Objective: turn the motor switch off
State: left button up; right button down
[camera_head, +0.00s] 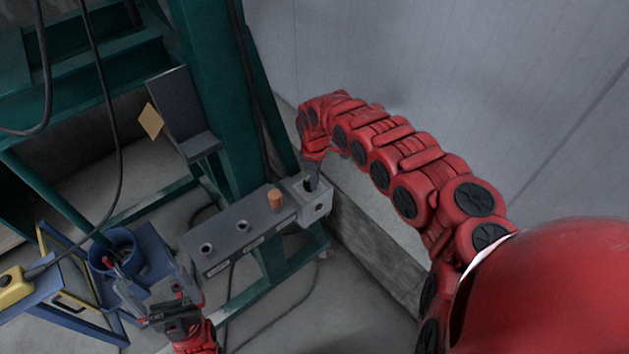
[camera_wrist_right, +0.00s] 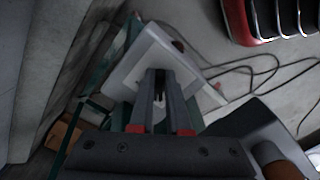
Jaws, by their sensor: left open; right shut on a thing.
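A light grey switch box (camera_head: 318,208) sits at the right end of a long grey control panel (camera_head: 222,238) in the head view. My right gripper (camera_head: 312,182) reaches down onto this box from above. In the right wrist view the right gripper (camera_wrist_right: 160,88) has its fingers close together over the pale face of the switch box (camera_wrist_right: 140,60). It is shut on the motor switch, which the fingers mostly hide, so its position cannot be read. My left gripper (camera_head: 152,292) is open at the lower left, apart from the panel and near a blue pot.
An orange-brown knob (camera_head: 275,199) stands on the panel close to the right gripper. The blue pot (camera_head: 113,250) is beside the left gripper. A yellow box (camera_head: 13,287) with a cable lies far left. A green post (camera_head: 222,110) rises behind the panel, with a grey wall at right.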

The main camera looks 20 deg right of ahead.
dwell(0.4)
jog(key=c, duration=0.9)
grip_release()
jog(key=shift+r+b, duration=2.25)
jog(key=shift+r, duration=6.45)
